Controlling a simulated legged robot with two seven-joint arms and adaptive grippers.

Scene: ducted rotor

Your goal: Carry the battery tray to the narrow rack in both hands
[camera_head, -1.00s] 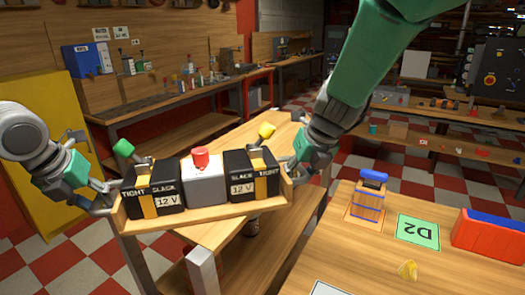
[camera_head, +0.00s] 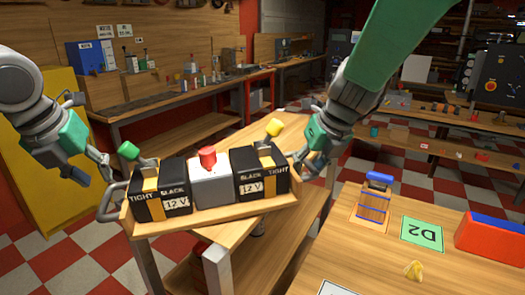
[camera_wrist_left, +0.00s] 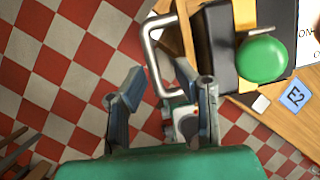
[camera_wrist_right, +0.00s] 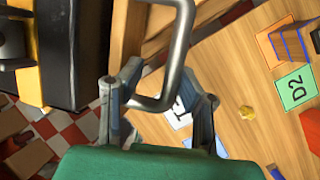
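The wooden battery tray (camera_head: 225,216) holds two black 12 V batteries (camera_head: 163,190) (camera_head: 262,176) with yellow straps, and a white box (camera_head: 211,186) with a red cap between them. The tray lies across the near end of the narrow rack's wooden top (camera_head: 232,240); contact beneath is hidden. My left gripper (camera_head: 95,170) is open beside the tray's left handle, which shows in the left wrist view (camera_wrist_left: 153,60). My right gripper (camera_head: 308,165) is at the right handle. In the right wrist view its open fingers stand either side of the metal handle (camera_wrist_right: 178,60).
A table at the right holds a wooden crate with blue bands (camera_head: 373,203), a green D2 card (camera_head: 422,234), a red and blue box (camera_head: 492,238) and a yellow piece (camera_head: 414,270). A yellow cabinet (camera_head: 40,180) stands at the left. Workbenches line the back.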

